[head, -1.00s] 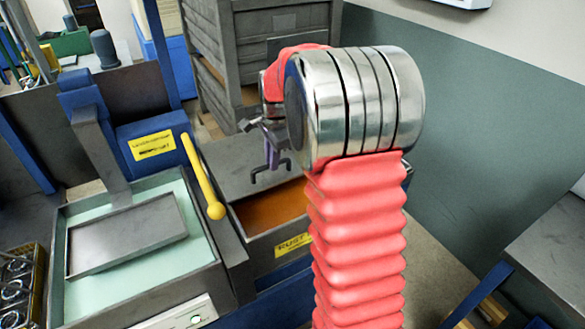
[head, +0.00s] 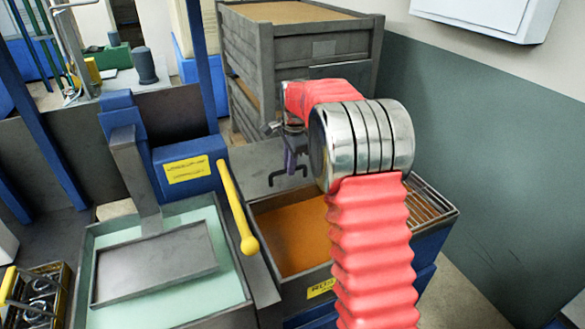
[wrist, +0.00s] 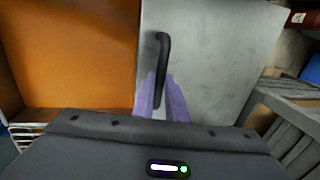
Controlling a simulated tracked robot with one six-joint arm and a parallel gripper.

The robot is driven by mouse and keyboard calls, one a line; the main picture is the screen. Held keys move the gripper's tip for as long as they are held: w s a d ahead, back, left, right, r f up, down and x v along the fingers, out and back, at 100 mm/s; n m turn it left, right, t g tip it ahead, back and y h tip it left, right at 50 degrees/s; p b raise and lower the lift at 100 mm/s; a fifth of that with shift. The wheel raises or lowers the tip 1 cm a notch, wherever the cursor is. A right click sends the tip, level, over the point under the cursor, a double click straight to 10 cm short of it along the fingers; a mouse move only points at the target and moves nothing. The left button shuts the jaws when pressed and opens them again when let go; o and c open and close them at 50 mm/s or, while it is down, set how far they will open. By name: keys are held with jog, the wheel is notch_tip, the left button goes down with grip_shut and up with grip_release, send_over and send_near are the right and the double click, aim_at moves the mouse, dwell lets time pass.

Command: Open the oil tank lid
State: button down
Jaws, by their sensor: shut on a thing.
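The oil tank (head: 322,288) is a box with a yellow label, and orange-brown oil (head: 290,240) shows in its open front part. Its flat grey lid (head: 250,172) lies toward the back of the tank, with a dark bent handle (head: 288,176) on it. In the wrist view the lid (wrist: 215,60) is on the right and the bare oil (wrist: 65,55) on the left. My gripper (wrist: 160,100) has purple fingers closed around the lower part of the handle (wrist: 162,50). In the head view my gripper (head: 290,160) is partly hidden by my red arm.
A basin of pale green liquid with a grey plate (head: 155,262) stands to the left. A yellow lever (head: 237,205) rises between basin and tank. A metal grating (head: 428,200) lies right of the oil. Stacked grey crates (head: 300,60) stand behind. The wall is at right.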

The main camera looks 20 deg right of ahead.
jog(key=shift+a, duration=0.15)
jog(key=c, duration=2.2)
grip_release()
jog(key=o, duration=0.4)
jog(key=shift+s, duration=0.1)
jog(key=shift+o, duration=0.2)
notch_tip(320, 180, up, 13)
jog(key=s, duration=0.2)
jog(key=shift+s+r, duration=0.2)
jog(key=shift+s, duration=0.1)
